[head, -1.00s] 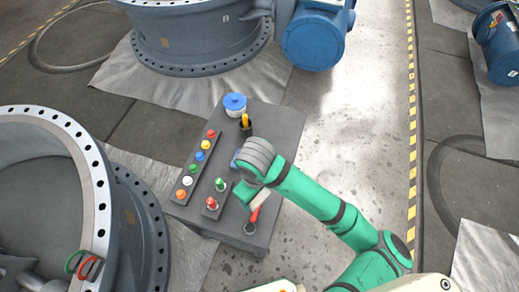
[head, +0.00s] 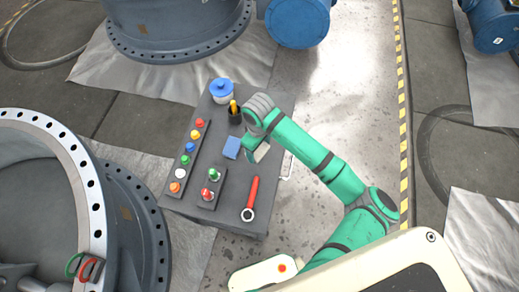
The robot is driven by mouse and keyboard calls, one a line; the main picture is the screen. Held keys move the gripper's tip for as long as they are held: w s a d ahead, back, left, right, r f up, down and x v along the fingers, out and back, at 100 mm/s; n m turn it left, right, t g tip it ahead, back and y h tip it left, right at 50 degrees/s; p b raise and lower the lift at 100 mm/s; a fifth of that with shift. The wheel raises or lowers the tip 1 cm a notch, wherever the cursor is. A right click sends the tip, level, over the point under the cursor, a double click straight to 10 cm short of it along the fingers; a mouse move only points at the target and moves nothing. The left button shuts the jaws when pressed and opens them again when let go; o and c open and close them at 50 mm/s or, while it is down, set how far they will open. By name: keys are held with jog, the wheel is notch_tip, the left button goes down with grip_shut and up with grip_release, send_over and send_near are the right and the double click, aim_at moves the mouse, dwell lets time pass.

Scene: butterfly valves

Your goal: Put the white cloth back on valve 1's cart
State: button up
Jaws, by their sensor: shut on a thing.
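The dark grey cart (head: 222,222) stands between the large valves, with several items on its top. My gripper (head: 255,152) is over the cart's right edge, beside a blue block or sponge (head: 231,147). It is shut, and its fingertips are mostly hidden under my wrist. A small pale patch (head: 262,153) shows at the gripper; it looks like the white cloth, but most of it is hidden. I cannot tell whether it touches the cart top.
The cart holds a blue-lidded white pot (head: 221,92), a dark cup (head: 235,115) with yellow tools, a row of coloured knobs (head: 185,159), red and green pieces (head: 209,190) and a red wrench (head: 251,198). A large flanged valve (head: 95,190) stands left. Bare cart top shows around the wrench.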

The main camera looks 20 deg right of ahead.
aim_at(258, 151)
jog(key=shift+w+d+f, duration=0.1)
jog(key=shift+w+f, duration=0.35)
jog(key=shift+f, duration=0.25)
jog(key=shift+d+f, duration=0.1)
jog(key=shift+f, duration=1.5)
jog(key=shift+f, duration=0.15)
jog(key=o, duration=1)
jog(key=shift+w, duration=0.1)
